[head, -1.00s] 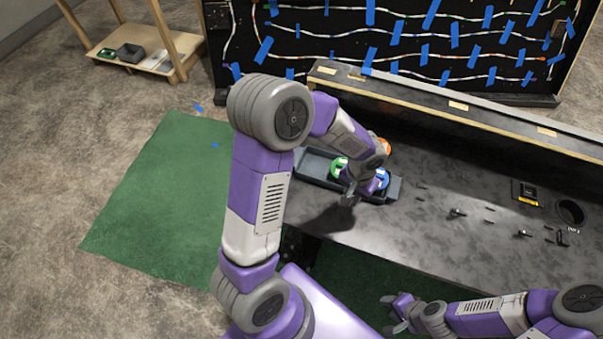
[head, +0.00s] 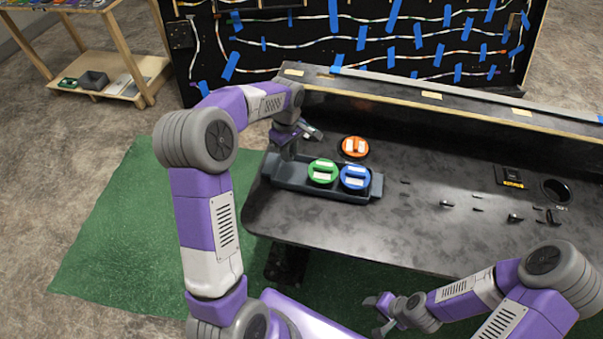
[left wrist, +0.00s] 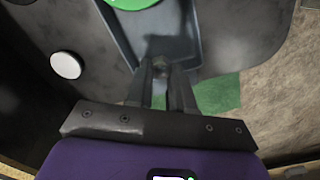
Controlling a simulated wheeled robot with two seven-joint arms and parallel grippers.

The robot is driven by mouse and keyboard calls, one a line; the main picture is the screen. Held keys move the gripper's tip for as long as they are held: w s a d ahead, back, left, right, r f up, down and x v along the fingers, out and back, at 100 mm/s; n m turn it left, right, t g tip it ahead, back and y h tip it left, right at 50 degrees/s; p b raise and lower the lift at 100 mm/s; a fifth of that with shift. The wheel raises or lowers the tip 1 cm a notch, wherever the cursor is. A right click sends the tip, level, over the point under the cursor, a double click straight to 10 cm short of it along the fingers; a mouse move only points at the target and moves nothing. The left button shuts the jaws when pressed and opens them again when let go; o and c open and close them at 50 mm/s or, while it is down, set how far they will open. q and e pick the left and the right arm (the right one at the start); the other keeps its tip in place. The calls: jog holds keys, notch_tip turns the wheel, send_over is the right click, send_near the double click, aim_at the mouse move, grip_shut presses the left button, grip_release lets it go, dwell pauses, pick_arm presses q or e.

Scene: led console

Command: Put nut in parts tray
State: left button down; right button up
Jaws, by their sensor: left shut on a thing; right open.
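The parts tray (head: 298,186) is a long dark grey-blue tray at the left end of the bench; its inside also shows in the left wrist view (left wrist: 178,22). A green spool (head: 322,172) and a blue spool (head: 355,177) sit in its right part. My left gripper (head: 287,153) points down over the tray's emptier left end. In the left wrist view its fingers (left wrist: 161,70) are closed on a small dark nut (left wrist: 161,66), hardly distinguishable between the tips. My right gripper (head: 376,312) is open and empty, in front of the bench and low.
An orange spool (head: 354,147) stands on the bench behind the tray. Several small dark parts (head: 515,218) lie to the right, near a round hole (head: 556,190). A white disc (left wrist: 66,65) shows beside the tray in the left wrist view. A raised ledge (head: 430,107) borders the back.

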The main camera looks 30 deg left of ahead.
aim_at(290, 173)
pick_arm(q)
notch_tip(290, 173, down, 8)
jog(key=shift+r+b, duration=0.2)
jog(key=shift+b, duration=0.85)
jog(key=shift+f, duration=0.1)
jog(key=shift+f, duration=0.15)
jog(key=c, duration=1)
grip_release()
notch_tip(290, 173, up, 13)
jog(key=p, duration=0.3)
jog(key=shift+f+p, duration=0.2)
jog(key=shift+p, duration=0.1)
